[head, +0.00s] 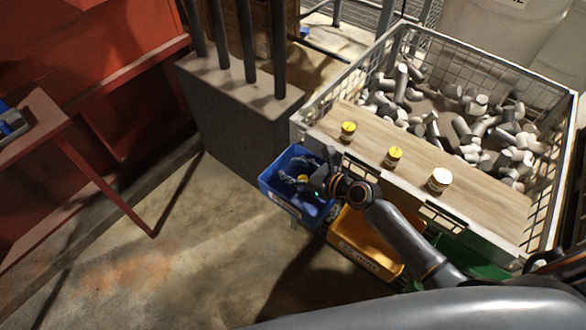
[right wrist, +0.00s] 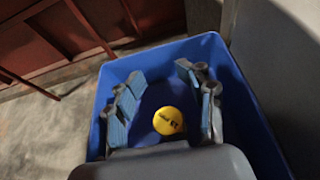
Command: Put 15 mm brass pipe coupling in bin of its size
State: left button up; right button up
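A round coupling with a yellow top (right wrist: 168,120) lies within the blue bin (right wrist: 222,62), between the spread fingers of my right gripper (right wrist: 160,100). Its printed label is not clearly legible. The fingers are open and stand apart from it, inside the bin's walls. In the head view my right gripper (head: 312,186) is over the blue bin (head: 275,190), and the yellow top (head: 303,178) shows near its fingers. Two more yellow-topped pieces (head: 348,131) (head: 394,156) and a larger pale-topped piece (head: 440,180) stand on a wooden board. My left gripper is not in view.
A yellow bin (head: 350,250) and a green bin (head: 485,268) hang beside the blue one, partly behind my arm. The wooden board (head: 490,200) lies on a mesh crate (head: 400,35) of grey pipe fittings (head: 465,128). A dark block with posts (head: 235,110) stands behind.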

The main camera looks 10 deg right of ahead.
jog(key=shift+s+f, duration=0.4)
jog(key=shift+f, duration=0.3)
jog(key=shift+r, duration=0.25)
jog(key=shift+w+a+r+p, duration=0.1)
jog(key=shift+w+r+p, duration=0.05)
jog(key=shift+r+p, duration=0.4)
jog(key=v, duration=1.2)
jog(key=shift+w+r+p, duration=0.2)
jog(key=shift+p, duration=0.2)
